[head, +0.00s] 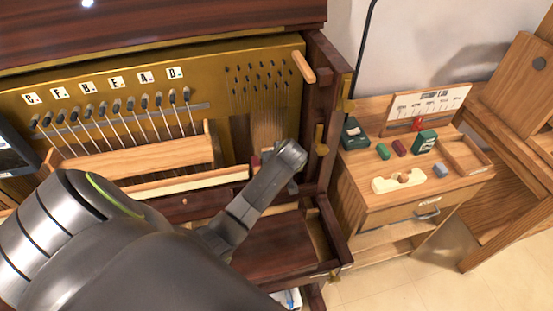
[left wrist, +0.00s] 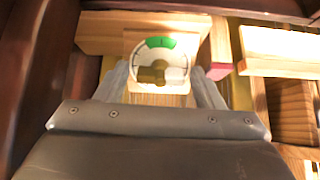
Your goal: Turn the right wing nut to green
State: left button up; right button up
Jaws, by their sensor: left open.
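The right wing nut (left wrist: 152,75) is a small brass piece on a round white dial (left wrist: 179,60) in the left wrist view. The dial has a green sector (left wrist: 160,42) at its top. The wing nut lies roughly crosswise, low on the dial and apart from the green. My left gripper (left wrist: 160,70) is open, with one finger on each side of the dial. I cannot tell whether either finger touches the wing nut. In the head view my left gripper (head: 287,165) is at the right end of the keyboard and hides the dial. My right gripper is not in view.
Wooden piano parts surround the dial closely, with a dark side wall (left wrist: 40,80) at left and a red-ended block (left wrist: 219,70) at right. Tuning pins and hammers (head: 145,103) stand behind. A tool cabinet (head: 400,200) with small items is at right.

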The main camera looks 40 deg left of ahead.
pick_arm(q)
jog(key=shift+w+a+f, duration=0.15)
jog(key=shift+f, duration=0.1)
jog(key=shift+s+d+r+p, duration=0.3)
jog(key=shift+r+p, duration=0.25)
jog(key=shift+p, duration=0.2)
dwell(0.4)
jog(key=c, duration=0.8)
jog(key=shift+o, duration=0.2)
jog(key=shift+n, duration=1.9)
jog(key=n, duration=0.3)
jog(key=shift+n+b, duration=0.3)
jog(key=shift+n, duration=0.1)
